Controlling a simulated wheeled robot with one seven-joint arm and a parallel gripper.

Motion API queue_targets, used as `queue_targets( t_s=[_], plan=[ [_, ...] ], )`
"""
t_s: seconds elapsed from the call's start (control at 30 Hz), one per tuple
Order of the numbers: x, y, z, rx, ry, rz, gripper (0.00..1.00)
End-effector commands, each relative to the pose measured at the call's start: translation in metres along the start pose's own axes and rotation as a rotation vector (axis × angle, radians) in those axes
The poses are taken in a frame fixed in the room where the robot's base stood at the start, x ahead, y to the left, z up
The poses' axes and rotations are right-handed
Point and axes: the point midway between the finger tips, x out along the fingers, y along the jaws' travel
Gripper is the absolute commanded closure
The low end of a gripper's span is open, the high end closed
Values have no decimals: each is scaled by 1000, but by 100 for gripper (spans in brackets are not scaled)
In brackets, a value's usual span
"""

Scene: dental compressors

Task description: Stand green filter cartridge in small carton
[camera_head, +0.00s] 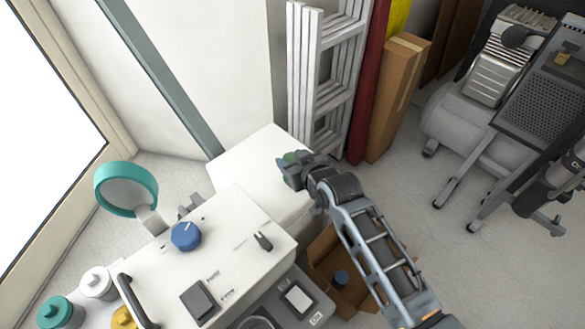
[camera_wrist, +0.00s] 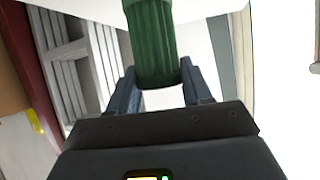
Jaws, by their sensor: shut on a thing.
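The green filter cartridge (camera_wrist: 153,40) is a ribbed cylinder held between the two fingers of my gripper (camera_wrist: 162,88), which is shut on it. In the head view only a small green part of the cartridge (camera_head: 289,158) shows beside my gripper (camera_head: 290,172), over the white surface at the back. I cannot tell whether the cartridge touches that surface. A small open brown carton (camera_head: 318,250) stands low, in front of and to the right of the white surface. A blue round thing (camera_head: 341,277) shows inside it. My arm covers the carton's right part.
A white machine with a blue knob (camera_head: 186,236) and a teal-ringed magnifier (camera_head: 126,189) stand at left. White ladders (camera_head: 325,75), a tall cardboard box (camera_head: 398,95) and a compressor (camera_head: 475,110) stand behind and right. The floor (camera_head: 480,265) right of my arm is clear.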

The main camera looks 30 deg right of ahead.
Motion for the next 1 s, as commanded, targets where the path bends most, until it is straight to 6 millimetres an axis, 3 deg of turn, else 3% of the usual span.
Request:
queue_targets(
  t_s=[0.17, 0.53, 0.57, 0.83, 1.0],
  plan=[
    [13, 0, 24, 0, -2, 0, 87],
    [14, 0, 27, 0, 0, 0, 87],
    [14, 0, 27, 0, -1, 0, 50],
    [14, 0, 26, 0, -1, 0, 24],
    [14, 0, 26, 0, -1, 0, 23]
  ],
)
